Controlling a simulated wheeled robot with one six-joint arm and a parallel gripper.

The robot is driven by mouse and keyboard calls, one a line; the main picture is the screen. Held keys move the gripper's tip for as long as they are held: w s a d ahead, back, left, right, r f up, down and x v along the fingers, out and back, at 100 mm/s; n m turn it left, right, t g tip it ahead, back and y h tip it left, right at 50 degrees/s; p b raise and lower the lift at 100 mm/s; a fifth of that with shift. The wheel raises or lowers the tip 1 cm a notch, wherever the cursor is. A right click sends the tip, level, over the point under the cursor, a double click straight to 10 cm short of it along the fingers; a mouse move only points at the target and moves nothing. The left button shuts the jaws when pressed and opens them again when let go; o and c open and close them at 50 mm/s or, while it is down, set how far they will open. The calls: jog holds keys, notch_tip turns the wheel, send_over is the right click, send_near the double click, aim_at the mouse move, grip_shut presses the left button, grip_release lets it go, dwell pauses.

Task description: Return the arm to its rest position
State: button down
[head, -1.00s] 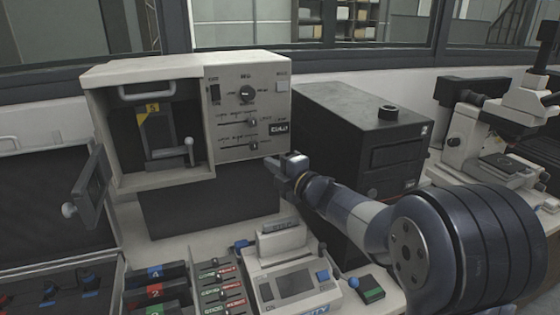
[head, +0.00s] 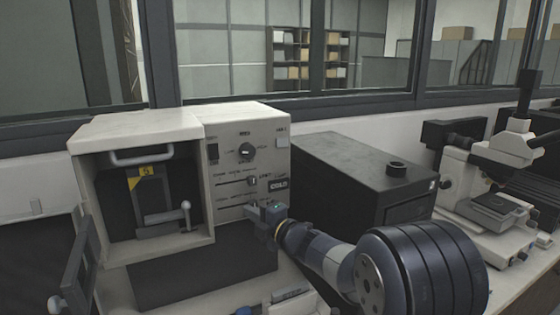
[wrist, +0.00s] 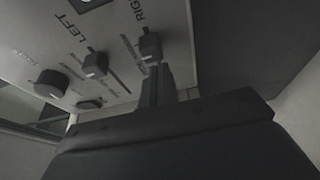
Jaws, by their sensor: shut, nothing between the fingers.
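My gripper (head: 264,215) is shut and empty. In the head view it is in front of the lower right of the mounting press (head: 133,128), over the lower part of its control panel. The press is a beige box with an open chamber on its left. In the wrist view my shut fingers (wrist: 157,88) point up at the panel, close to the slider knob (wrist: 150,46) by the word RIGHT. I cannot tell whether they touch it. A second slider knob (wrist: 95,64) by the word LEFT and a round knob (wrist: 51,83) lie to the left.
The press door (head: 82,265) stands open at the left. A black box (head: 355,170) is on the bench just right of my gripper. A microscope (head: 480,170) stands further right. The space above the press and black box, in front of the window, is clear.

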jog(key=a, duration=0.2)
jog(key=shift+w+a+f, duration=0.1)
jog(key=shift+a+f, duration=0.05)
jog(key=shift+a, duration=0.25)
jog(key=shift+s+a+r, duration=0.1)
jog(key=shift+s+r, duration=0.1)
jog(key=shift+s, duration=0.3)
jog(key=shift+s+a, duration=0.15)
jog(key=shift+a, duration=0.1)
jog(key=shift+a+f, duration=0.1)
jog(key=shift+a, duration=0.35)
jog(key=shift+s, duration=0.1)
